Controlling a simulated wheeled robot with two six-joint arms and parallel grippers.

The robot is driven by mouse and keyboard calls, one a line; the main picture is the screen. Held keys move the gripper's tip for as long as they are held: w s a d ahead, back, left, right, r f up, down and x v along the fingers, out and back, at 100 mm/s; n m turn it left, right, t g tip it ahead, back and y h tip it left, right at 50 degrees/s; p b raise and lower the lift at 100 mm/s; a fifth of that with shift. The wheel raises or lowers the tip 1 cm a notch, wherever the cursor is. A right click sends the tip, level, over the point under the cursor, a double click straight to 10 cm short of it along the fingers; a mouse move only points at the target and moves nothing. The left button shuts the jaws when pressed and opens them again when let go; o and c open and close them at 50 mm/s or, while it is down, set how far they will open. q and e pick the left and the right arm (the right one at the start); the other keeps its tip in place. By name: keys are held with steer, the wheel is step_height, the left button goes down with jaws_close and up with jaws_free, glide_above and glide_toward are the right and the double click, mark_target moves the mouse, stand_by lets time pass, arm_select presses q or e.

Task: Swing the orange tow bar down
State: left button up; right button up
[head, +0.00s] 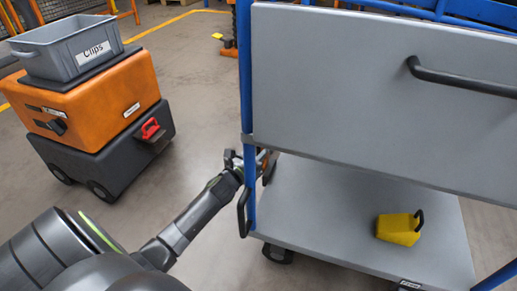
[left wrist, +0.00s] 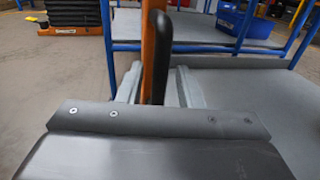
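The orange tow bar (left wrist: 148,22) stands upright at the near left corner of the blue-framed cart. A black handle (left wrist: 156,55) shows in front of it. In the head view only a small part of the bar (head: 262,158) shows, behind the blue post. My left gripper (head: 238,160) is at that post; in the left wrist view its two grey fingers (left wrist: 158,88) are on either side of the black handle. I cannot tell whether they press on it. My right gripper is not in view.
The cart has a grey upper panel (head: 345,70) with a black handle and a lower grey deck (head: 330,210) carrying a yellow block (head: 398,229). An orange and black vehicle (head: 85,105) with a grey "Clips" bin (head: 70,47) stands at left. Floor between them is clear.

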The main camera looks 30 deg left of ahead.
arm_select(q)
steer(key=shift+w, duration=0.45)
jaws_close()
